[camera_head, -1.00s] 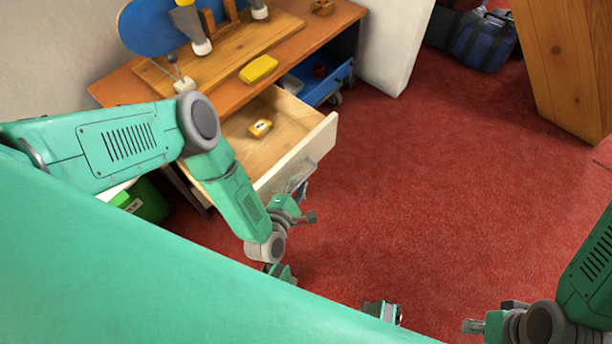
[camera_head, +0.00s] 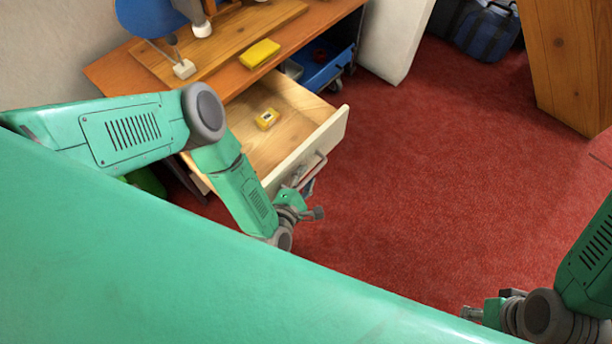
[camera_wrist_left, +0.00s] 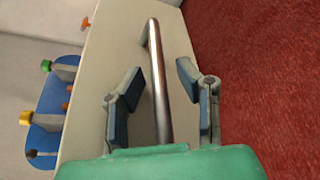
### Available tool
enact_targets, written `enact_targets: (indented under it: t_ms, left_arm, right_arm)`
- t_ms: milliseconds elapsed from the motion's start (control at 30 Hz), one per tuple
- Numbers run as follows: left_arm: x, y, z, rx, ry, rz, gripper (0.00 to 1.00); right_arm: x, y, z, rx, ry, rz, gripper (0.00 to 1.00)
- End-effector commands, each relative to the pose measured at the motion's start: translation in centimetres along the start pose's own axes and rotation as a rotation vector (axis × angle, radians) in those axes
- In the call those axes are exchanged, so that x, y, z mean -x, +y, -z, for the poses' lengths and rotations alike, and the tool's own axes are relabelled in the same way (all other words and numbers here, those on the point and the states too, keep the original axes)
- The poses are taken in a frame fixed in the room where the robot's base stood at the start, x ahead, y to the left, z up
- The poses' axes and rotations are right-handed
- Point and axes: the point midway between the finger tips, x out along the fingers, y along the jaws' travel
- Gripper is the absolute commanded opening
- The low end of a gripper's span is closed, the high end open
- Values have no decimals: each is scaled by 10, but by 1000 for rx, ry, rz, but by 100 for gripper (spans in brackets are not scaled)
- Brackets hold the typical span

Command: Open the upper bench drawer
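The upper bench drawer (camera_head: 307,150) has a cream front and stands well out from the wooden bench, with a small yellow box (camera_head: 267,119) inside. Its metal bar handle (camera_head: 313,166) is on the front and also shows in the left wrist view (camera_wrist_left: 158,80). My left gripper (camera_head: 309,199) is at the handle. In the left wrist view, its two fingers (camera_wrist_left: 158,97) are spread on either side of the bar, with gaps visible between bar and pads. My right gripper (camera_head: 472,313) is at the lower right, partly hidden; its fingers are unclear.
The bench top (camera_head: 325,12) carries a yellow block (camera_head: 260,53) and a board. A white panel (camera_head: 393,40) stands behind. Red carpet (camera_head: 430,170) is clear to the right. A wooden cabinet (camera_head: 570,65) stands at upper right.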

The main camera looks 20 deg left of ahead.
Motion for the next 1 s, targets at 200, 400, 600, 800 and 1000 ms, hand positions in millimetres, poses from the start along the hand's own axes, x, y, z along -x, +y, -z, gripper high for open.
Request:
enact_targets:
  t_ms: [200, 400, 600, 800, 1000]
  left_arm:
    - [-1, 1, -2, -1, -2, -4, 31]
    - [10, 0, -1, 2, -3, -2, 31]
    - [50, -1, 0, 2, 0, 1, 31]
    - [91, -1, -1, 0, 1, 0, 31]
    - [114, -1, -1, 0, -1, -2, 31]
  right_arm:
    - [0, 0, 0, -1, 0, -1, 31]
    - [1, 0, -1, -1, 2, -1, 31]
    - [1, 0, -1, -1, 2, -2, 31]
    - [1, 0, -1, -1, 2, 0, 31]
    - [1, 0, -1, -1, 2, 0, 31]
